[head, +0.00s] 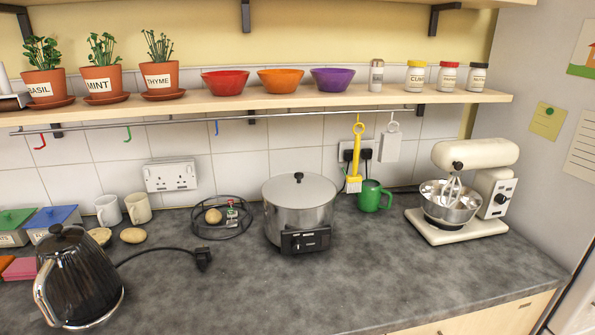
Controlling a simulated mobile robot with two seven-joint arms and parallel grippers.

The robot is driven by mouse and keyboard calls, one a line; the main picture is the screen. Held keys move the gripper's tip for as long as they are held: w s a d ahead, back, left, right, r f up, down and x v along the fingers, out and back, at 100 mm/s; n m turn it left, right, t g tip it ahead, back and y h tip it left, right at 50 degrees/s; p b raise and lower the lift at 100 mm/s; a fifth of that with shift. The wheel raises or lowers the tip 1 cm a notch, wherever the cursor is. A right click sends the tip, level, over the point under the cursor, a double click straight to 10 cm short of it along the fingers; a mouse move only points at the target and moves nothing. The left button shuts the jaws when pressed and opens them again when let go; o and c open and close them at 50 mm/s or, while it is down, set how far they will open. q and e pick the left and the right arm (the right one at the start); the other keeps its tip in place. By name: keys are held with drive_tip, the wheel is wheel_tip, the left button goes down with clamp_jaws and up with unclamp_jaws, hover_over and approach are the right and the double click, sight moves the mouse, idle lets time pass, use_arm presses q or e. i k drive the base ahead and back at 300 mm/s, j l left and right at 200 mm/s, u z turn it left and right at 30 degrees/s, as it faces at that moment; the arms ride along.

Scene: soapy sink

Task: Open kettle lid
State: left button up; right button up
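The black kettle (82,283) stands upright on the worktop at the lower left in the head view. It has a ribbed dark body, a chrome base rim and a curved chrome handle on its left side. Its dark lid (62,239) with a round knob on top sits on the kettle and looks closed. Neither of my grippers shows in the head view.
A lidded steel pot (299,212), wire basket (222,222), green mug (374,197) and stand mixer (463,185) stand behind. Boxes (54,216) crowd the left. The front middle is clear.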

sight(60, 239)
drive_tip(key=u, duration=1.5)
drive_tip(key=i+j, duration=0.1)
drive_tip(key=j, duration=0.2)
drive_tip(key=i+j+u, duration=0.1)
drive_tip(key=j, duration=0.2)
